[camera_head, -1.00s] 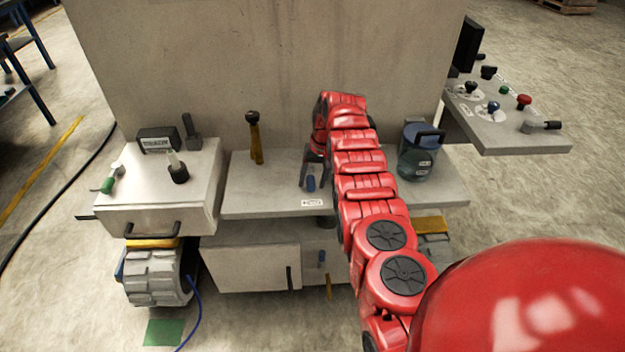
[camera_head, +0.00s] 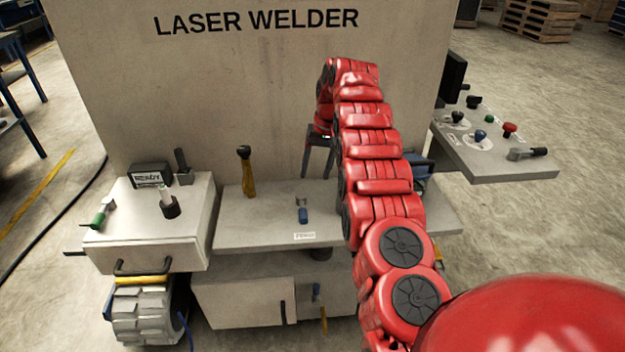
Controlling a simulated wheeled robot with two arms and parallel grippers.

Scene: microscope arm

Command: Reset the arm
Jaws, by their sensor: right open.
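My right gripper (camera_head: 318,170) is open, its dark fingers pointing down. It hangs above and slightly behind a small grey lever with a blue end (camera_head: 302,212) on the grey shelf, apart from it and empty. A yellow lever with a black knob (camera_head: 246,172) stands upright to the left on the same shelf. I cannot tell which part is the arm that the task names. My left gripper is not in view.
A grey box (camera_head: 140,235) with a green-handled lever (camera_head: 102,214) and a dark knob (camera_head: 171,206) is at left. A control panel (camera_head: 500,165) with several knobs juts out at right. My red right arm hides part of the shelf and a blue container (camera_head: 420,170).

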